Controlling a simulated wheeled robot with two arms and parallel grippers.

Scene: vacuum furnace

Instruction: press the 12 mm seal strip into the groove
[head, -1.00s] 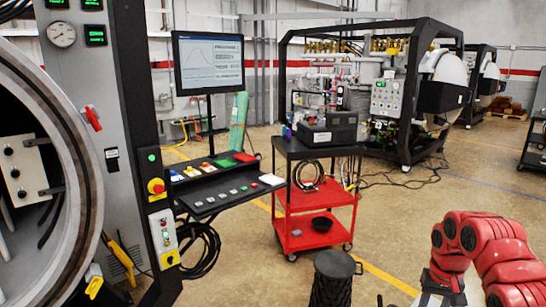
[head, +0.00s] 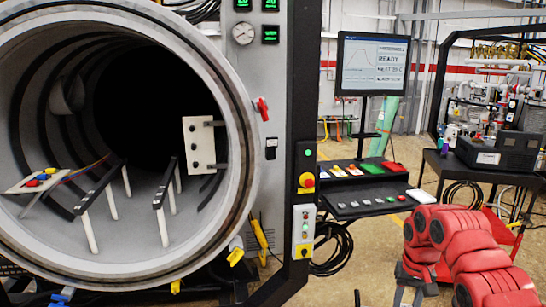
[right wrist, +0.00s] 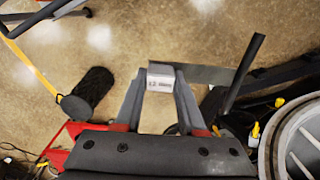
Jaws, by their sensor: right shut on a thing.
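The open round furnace mouth fills the left of the head view. Its pale flange ring (head: 240,90) has a dark circular line that may be the groove; whether a strip sits in it I cannot tell. In the right wrist view my right gripper (right wrist: 160,88) is shut on a small pale block with a printed label (right wrist: 160,80). The label is too small to read surely, so I cannot tell if this is the 12 mm seal strip. The flange ring also shows at that view's right edge (right wrist: 272,140), apart from the gripper. My left gripper is out of view.
Inside the chamber stand two rails on posts (head: 100,190). A control console (head: 365,200) with a monitor (head: 372,65) stands right of the furnace column, then a cart (head: 475,172). A dark ribbed bin (right wrist: 88,92) stands on the floor left of my right gripper.

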